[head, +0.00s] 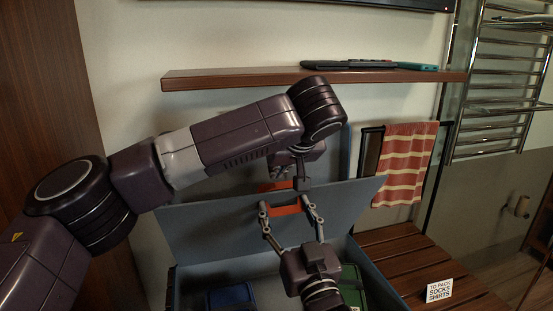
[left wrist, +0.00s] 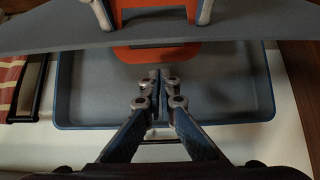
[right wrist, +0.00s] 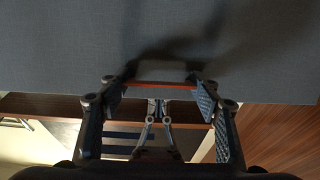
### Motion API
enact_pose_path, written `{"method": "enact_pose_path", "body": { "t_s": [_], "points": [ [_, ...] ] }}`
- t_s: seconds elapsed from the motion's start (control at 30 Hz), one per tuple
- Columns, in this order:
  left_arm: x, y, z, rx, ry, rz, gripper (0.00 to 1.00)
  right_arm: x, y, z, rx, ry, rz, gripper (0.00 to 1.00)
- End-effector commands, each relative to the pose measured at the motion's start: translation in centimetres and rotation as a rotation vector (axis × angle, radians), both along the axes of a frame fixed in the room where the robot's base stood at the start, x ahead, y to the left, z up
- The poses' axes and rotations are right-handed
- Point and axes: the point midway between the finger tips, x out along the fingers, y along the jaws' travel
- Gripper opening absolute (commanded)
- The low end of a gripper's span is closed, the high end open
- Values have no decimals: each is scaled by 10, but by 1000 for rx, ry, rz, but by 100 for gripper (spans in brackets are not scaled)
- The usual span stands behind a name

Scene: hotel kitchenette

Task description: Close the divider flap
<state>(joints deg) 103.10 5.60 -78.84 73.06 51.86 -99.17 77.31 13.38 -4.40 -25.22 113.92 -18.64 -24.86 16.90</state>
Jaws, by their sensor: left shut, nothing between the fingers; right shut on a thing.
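The divider flap (head: 205,225) is a grey panel standing up across the open suitcase (head: 372,268), with an orange handle (head: 286,209) at its upper edge. My right gripper (head: 288,207) is in front of the flap, its fingers shut on the orange handle. In the right wrist view the grey flap (right wrist: 60,50) fills the upper half. My left gripper (head: 283,172) is behind the flap's top edge, partly hidden by my arm. In the left wrist view its fingertips (left wrist: 160,82) are together and empty, apart from the flap (left wrist: 50,36).
A blue packed item (head: 230,296) and a green one (head: 352,284) lie in the suitcase. A wooden shelf (head: 225,80) hangs above my left arm. A slatted bench (head: 400,255) carries a small sign (head: 439,290). A striped towel (head: 405,160) hangs at right.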

Motion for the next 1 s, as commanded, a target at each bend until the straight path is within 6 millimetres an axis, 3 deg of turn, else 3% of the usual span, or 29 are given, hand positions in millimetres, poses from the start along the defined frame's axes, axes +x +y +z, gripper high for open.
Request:
{"method": "enact_pose_path", "body": {
  "t_s": [0.03,0.57,0.8,1.0],
  "points": [
    [-4,-1,-2,1,-2,-1,0,1,0,-7,-5,15,-1,15],
    [-12,-4,-7,-1,0,1,0,1,0,-7,-5,15,-1,15],
    [-32,-12,-17,0,10,-7,0,2,0,-6,-4,13,-2,15],
    [-33,-14,-18,3,10,-8,0,2,-1,-3,-1,10,-3,15]
  ]
}}
